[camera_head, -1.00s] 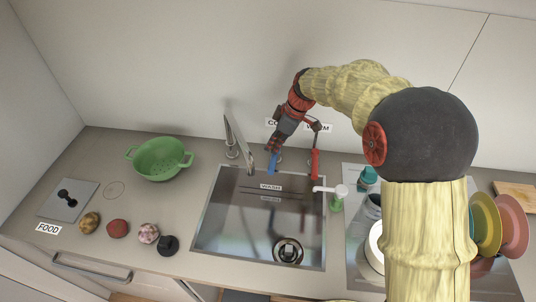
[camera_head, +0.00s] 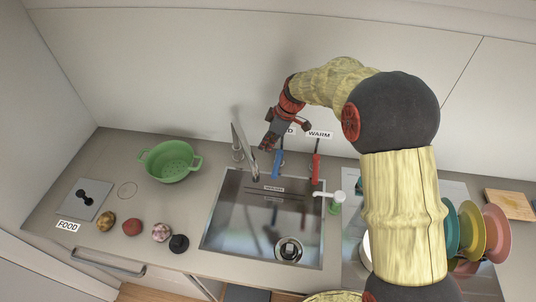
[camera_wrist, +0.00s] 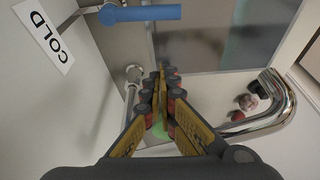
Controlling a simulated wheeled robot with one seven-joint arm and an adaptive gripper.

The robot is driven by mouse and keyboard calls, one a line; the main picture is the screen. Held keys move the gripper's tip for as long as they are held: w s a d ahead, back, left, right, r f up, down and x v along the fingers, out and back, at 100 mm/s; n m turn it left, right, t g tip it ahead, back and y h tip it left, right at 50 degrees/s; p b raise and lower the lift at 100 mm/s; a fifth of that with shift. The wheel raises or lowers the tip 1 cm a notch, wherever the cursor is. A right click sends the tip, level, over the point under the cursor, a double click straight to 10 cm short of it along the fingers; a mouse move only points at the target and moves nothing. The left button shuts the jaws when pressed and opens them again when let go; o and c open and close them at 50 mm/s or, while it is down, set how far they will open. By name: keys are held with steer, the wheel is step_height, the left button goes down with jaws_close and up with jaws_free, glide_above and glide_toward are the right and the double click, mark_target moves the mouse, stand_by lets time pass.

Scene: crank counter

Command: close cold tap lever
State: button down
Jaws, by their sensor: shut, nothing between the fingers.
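The blue cold tap lever (camera_head: 277,165) hangs at the back edge of the sink, pointing down and forward over the basin. In the wrist view the blue lever (camera_wrist: 140,13) shows at the top, beside the "COLD" label (camera_wrist: 46,34). My gripper (camera_head: 266,146) is up and to the left of the lever, between it and the faucet. In the wrist view my gripper's fingers (camera_wrist: 162,80) are shut, empty and apart from the lever. The lever's upper end is partly hidden behind my gripper in the head view.
The chrome faucet (camera_head: 239,146) stands close left of my gripper; its curved spout (camera_wrist: 275,108) shows at right in the wrist view. The red warm lever (camera_head: 315,168) is to the right. A green colander (camera_head: 170,161) stands left of the sink (camera_head: 225,225).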

mark_target(277, 165)
step_height(277, 165, down, 10)
steer(key=shift+d, duration=0.3)
stand_by(0.3)
steer(key=shift+s, duration=0.1)
steer(key=shift+d+f, duration=0.1)
steer(key=b, duration=0.1)
steer(key=d+n+b, duration=0.1)
steer(key=shift+s+f+b, duration=0.1)
steer(key=shift+s+b, duration=0.2)
stand_by(0.3)
